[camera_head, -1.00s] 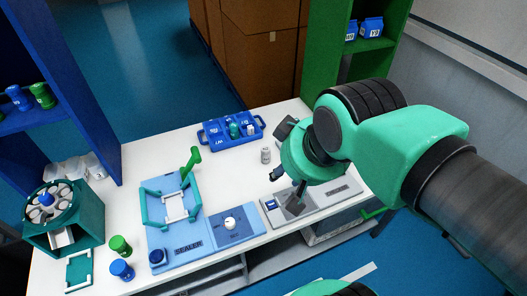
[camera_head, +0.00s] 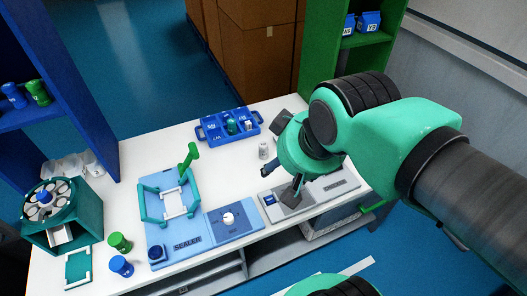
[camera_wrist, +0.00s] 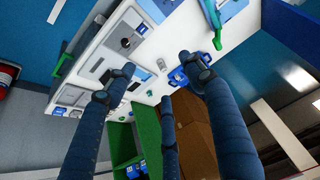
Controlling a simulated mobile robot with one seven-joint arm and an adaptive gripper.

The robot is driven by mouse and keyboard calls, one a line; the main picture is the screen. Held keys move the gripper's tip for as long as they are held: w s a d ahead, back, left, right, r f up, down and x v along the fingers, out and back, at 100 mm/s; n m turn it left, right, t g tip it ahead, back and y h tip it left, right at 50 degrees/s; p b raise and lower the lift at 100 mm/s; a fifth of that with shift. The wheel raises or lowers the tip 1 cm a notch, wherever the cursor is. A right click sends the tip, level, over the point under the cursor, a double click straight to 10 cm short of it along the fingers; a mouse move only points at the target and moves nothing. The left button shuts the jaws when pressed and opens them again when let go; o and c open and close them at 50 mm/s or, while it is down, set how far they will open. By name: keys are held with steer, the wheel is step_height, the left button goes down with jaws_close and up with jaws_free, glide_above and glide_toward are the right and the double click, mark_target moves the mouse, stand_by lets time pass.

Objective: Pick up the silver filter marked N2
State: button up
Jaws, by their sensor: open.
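A small silver cylinder (camera_head: 263,151) stands upright on the white table, between the blue tray and my gripper; its marking is too small to read. A small silvery shape (camera_wrist: 173,77) shows between the fingers in the wrist view, probably the same cylinder. My gripper (camera_head: 282,179) is open and empty. It hangs over the right part of the table, in front of and right of the cylinder, apart from it. In the wrist view its fingers (camera_wrist: 158,78) are spread wide. A pale piece (camera_head: 248,126) also sits in the blue tray; I cannot tell its marking.
The blue tray (camera_head: 211,139) holds several small pieces behind the cylinder. A grey device (camera_head: 325,193) lies below my gripper. The blue sealer (camera_head: 190,253) with a green handle stands left of it. A green shelf (camera_head: 316,60) rises at the back right. Bare table surrounds the cylinder.

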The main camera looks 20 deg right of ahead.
steer(key=w+a+f+m+t, duration=0.1)
steer(key=w+f+t, duration=0.1)
steer(key=w+f, duration=0.75)
steer(key=w+a+f+m+t, duration=0.15)
steer(key=w+f, duration=0.35)
steer(key=w, duration=0.9)
steer(key=m+t+h, duration=0.2)
steer(key=t+h, duration=0.1)
steer(key=h, duration=0.2)
glide_toward(266, 152)
steer(key=v, duration=0.4)
steer(key=shift+a+f, duration=0.1)
steer(key=shift+f, duration=0.05)
steer(key=shift+b+x, duration=1.3)
steer(key=shift+x, duration=3)
steer(key=shift+w, duration=0.1)
